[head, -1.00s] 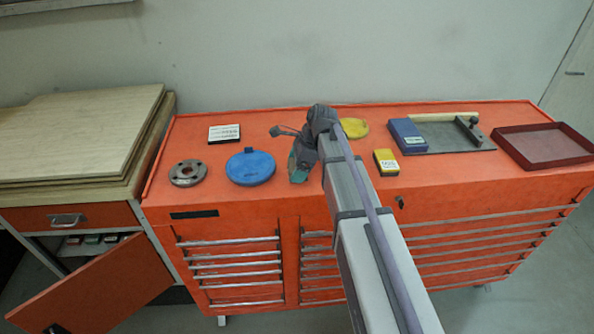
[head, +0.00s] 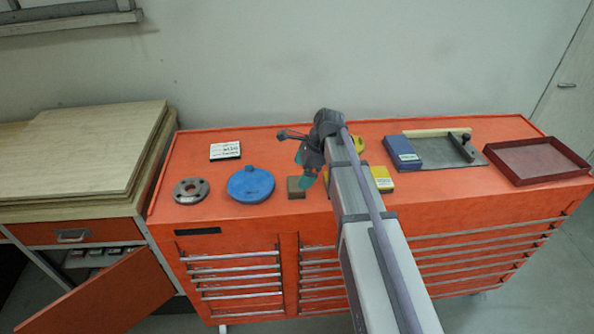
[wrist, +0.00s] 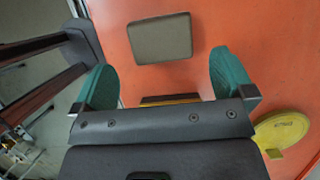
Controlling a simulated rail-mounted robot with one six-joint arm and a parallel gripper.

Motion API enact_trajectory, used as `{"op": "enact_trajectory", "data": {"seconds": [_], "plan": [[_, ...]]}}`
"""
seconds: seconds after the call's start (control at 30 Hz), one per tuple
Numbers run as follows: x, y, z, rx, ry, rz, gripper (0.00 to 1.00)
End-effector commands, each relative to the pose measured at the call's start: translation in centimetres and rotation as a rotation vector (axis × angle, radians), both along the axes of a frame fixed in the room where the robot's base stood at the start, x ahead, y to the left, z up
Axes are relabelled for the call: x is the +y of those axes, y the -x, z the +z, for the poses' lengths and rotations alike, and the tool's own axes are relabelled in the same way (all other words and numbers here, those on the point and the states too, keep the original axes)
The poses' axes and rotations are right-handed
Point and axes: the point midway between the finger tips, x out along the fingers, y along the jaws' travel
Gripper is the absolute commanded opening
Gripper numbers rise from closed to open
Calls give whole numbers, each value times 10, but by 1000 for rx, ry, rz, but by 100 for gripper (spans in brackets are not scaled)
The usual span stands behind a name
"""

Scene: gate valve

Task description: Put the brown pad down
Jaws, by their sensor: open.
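The brown pad (head: 296,187) lies flat on the orange cabinet top near its front edge, to the right of the blue round lid. In the wrist view the pad (wrist: 162,37) shows whole, as a grey-brown square beyond the fingertips. My gripper (head: 307,170) is above the pad and slightly to its right in the head view. In the wrist view its two green fingers (wrist: 162,62) are spread wide apart with nothing between the tips, and the pad is clear of both.
On the orange cabinet top (head: 250,220) are a metal flange (head: 191,190), the blue lid (head: 250,184), a white-labelled box (head: 225,151), a yellow box (head: 382,178), a blue box (head: 403,153) and a red tray (head: 537,160). A yellow disc (wrist: 282,134) shows in the wrist view.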

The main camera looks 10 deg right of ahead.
Motion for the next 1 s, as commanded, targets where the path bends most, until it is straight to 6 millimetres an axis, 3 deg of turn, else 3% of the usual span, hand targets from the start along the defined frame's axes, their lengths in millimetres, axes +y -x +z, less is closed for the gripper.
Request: {"op": "enact_trajectory", "data": {"seconds": [0.03, 0.17, 0.37, 0.47, 0.57, 0.7, 0.8, 0.9, 1.0], "plan": [[-6, 1, 28, 0, 0, -2, 100], [-17, 2, 53, 0, 0, -2, 100], [-23, 3, 57, -1, 0, 1, 100], [-17, 18, 54, -28, 27, 89, 100], [-1, 62, 50, -112, 110, 393, 100], [17, 141, 44, -234, 252, 1034, 100], [22, 181, 43, -274, 312, 1420, 100], [22, 199, 42, -286, 335, 1633, 100], [22, 200, 42, -288, 339, 1689, 100]]}}
